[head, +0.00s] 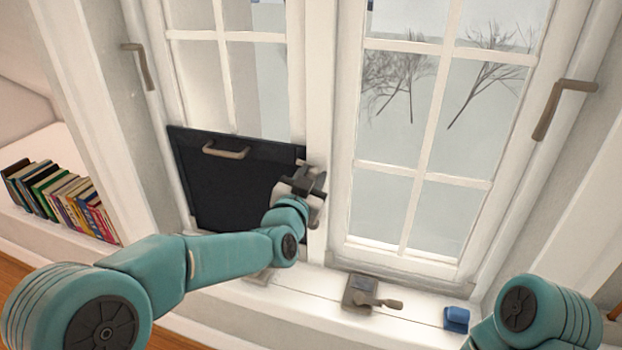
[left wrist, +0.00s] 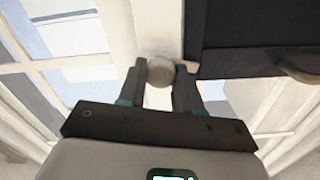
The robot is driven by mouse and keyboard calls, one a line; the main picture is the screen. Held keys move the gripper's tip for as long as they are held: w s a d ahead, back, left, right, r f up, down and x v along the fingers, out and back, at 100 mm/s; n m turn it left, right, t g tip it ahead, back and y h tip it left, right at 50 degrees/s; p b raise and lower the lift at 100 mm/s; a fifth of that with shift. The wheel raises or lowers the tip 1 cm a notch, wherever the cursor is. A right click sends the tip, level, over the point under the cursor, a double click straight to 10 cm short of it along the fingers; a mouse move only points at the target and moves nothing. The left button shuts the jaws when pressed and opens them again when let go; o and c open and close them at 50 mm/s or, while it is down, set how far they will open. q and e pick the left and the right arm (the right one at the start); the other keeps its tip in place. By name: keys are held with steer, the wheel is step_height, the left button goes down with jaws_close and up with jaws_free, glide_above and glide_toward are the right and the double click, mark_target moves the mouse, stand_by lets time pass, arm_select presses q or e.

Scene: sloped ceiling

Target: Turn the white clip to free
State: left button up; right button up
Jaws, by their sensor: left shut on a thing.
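The white clip (left wrist: 160,70) shows in the left wrist view as a round pale knob on the white window post, at the edge of a dark panel (left wrist: 250,35). A short white part sticks out beside the right finger towards the panel; whether it overlaps the panel I cannot tell. My left gripper (left wrist: 160,78) has one finger on each side of the knob and is shut on it. In the head view my left gripper (head: 312,182) is at the panel's right edge and hides the clip. The dark panel (head: 225,185) stands upright against the left window. My right gripper is out of view.
The panel has a beige handle (head: 226,151). A grey-brown fitting with a lever (head: 360,294) and a small blue object (head: 456,318) are on the sill. Books (head: 62,197) stand at the left. Window handles (head: 560,108) stick out at the right and left.

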arm_select(q)
steer(key=m, duration=0.3)
steer(key=shift+m, duration=0.3)
steer(key=m, duration=0.3)
steer(key=shift+d+m, duration=0.1)
steer(key=shift+m, duration=0.2)
steer(key=m, duration=0.3)
steer(key=shift+f+m+p, duration=0.1)
steer(key=shift+m+p, duration=0.2)
steer(key=shift+p, duration=0.05)
steer(key=shift+m, duration=1.9)
steer(key=shift+f, duration=0.1)
steer(key=o, duration=1)
steer(key=shift+o, duration=0.2)
steer(key=shift+s, duration=0.2)
